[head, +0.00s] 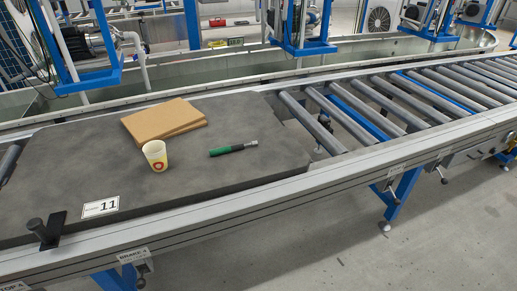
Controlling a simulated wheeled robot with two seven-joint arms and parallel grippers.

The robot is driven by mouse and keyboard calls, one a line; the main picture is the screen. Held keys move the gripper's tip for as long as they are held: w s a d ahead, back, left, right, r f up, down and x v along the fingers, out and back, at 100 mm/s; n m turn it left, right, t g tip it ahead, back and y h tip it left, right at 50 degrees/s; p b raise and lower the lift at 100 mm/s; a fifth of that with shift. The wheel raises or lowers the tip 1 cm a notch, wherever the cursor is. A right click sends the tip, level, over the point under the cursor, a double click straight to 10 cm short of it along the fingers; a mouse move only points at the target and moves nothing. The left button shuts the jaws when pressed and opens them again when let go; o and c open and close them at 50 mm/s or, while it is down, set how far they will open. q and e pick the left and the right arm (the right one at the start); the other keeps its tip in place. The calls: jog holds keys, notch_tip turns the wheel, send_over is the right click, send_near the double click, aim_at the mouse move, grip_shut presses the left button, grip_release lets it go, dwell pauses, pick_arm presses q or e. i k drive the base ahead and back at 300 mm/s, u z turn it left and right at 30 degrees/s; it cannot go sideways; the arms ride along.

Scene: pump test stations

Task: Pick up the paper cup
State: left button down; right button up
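The paper cup (155,156) is pale yellow with a red round mark on its side. It stands upright on a dark grey slab (205,177) on the conveyor, in the left half of the head view. Its open top faces up. Neither of my grippers shows in this view, and nothing touches the cup from above.
A brown cardboard piece (164,119) lies just behind the cup. A green-handled tool (232,149) lies to its right. A label marked 11 (100,206) and a black clamp-like part (45,231) are at the front left. Bare rollers (352,115) run right.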

aim_at(157, 157)
jog(key=i, duration=1.15)
jog(key=u, duration=2.45)
